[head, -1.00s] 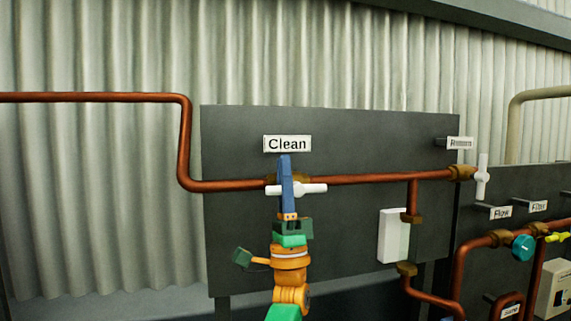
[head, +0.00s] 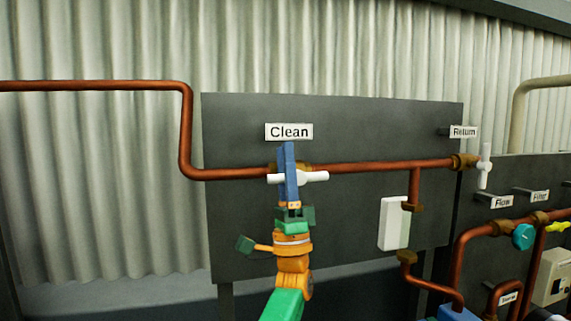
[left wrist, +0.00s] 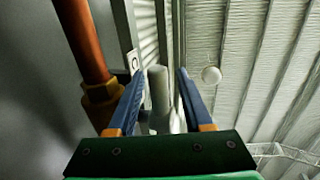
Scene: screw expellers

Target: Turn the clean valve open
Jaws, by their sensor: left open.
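The clean valve's white handle (head: 315,177) lies level, along the copper pipe, below the sign "Clean" (head: 289,131). My left gripper (head: 286,148) is upright in front of the handle, its blue fingers crossing it and hiding its middle. In the left wrist view the handle (left wrist: 158,92) stands between the two open fingers, with a gap visible on each side. The valve's brass body (left wrist: 102,102) and copper pipe show on the left there. A blue piece (head: 458,313) at the bottom edge may be part of my right gripper; its fingers cannot be made out.
The dark panel (head: 240,235) is behind the pipe. A white-handled return valve (head: 485,168), a white box (head: 394,222), a teal knob (head: 523,237) and a yellow handle (head: 557,227) are to the right. The space left of my left arm is clear.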

